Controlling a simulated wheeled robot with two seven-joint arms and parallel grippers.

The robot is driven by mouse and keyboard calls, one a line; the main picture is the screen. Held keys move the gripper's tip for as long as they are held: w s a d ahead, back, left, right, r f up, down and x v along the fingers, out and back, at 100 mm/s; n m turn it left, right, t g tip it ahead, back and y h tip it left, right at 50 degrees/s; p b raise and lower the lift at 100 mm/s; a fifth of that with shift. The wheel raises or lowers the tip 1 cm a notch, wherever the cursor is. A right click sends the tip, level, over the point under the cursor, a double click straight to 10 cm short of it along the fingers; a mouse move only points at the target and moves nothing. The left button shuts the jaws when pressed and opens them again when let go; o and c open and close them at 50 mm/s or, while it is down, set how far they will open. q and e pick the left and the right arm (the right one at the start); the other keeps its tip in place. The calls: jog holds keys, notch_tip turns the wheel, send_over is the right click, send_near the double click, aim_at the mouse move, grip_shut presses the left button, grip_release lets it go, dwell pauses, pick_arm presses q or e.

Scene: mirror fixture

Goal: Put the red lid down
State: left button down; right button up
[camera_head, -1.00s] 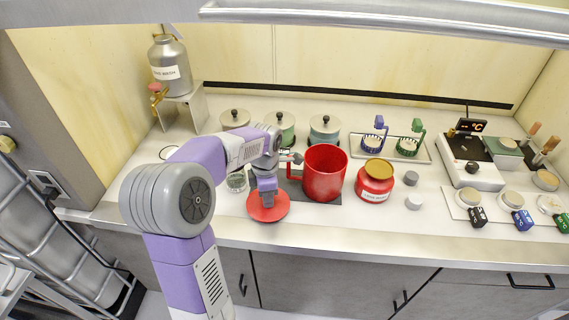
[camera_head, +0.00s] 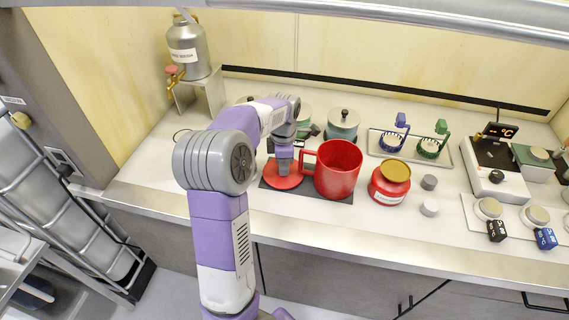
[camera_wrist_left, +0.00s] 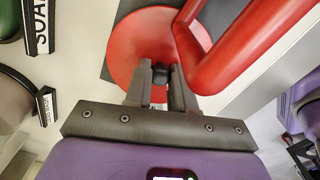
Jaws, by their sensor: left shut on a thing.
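The red lid (camera_head: 275,182) is a flat round disc with a black knob (camera_wrist_left: 160,75). My left gripper (camera_head: 284,170) is shut on the knob from above, and the wrist view shows the fingers (camera_wrist_left: 160,80) on either side of it. The lid is level, over the left part of a dark mat (camera_head: 325,195), left of the red mug (camera_head: 339,170). The mug's handle (camera_wrist_left: 235,45) passes close beside the lid at right in the wrist view. I cannot tell whether the lid touches the mat. My right gripper is not in view.
A red jar with a gold lid (camera_head: 390,183) stands right of the mug. Several pale green-lidded canisters (camera_head: 342,125) stand behind. A tray (camera_head: 455,158) with blue and green holders lies further right. The counter's front strip (camera_head: 380,242) is clear.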

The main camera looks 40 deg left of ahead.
pick_arm(q)
jog(key=shift+w+f, duration=0.1)
jog(key=shift+f, duration=0.05)
jog(key=c, duration=0.9)
grip_release()
jog(key=shift+c, duration=0.2)
notch_tip(320, 180, up, 12)
jog(key=p, duration=0.3)
jog(key=shift+p, duration=0.4)
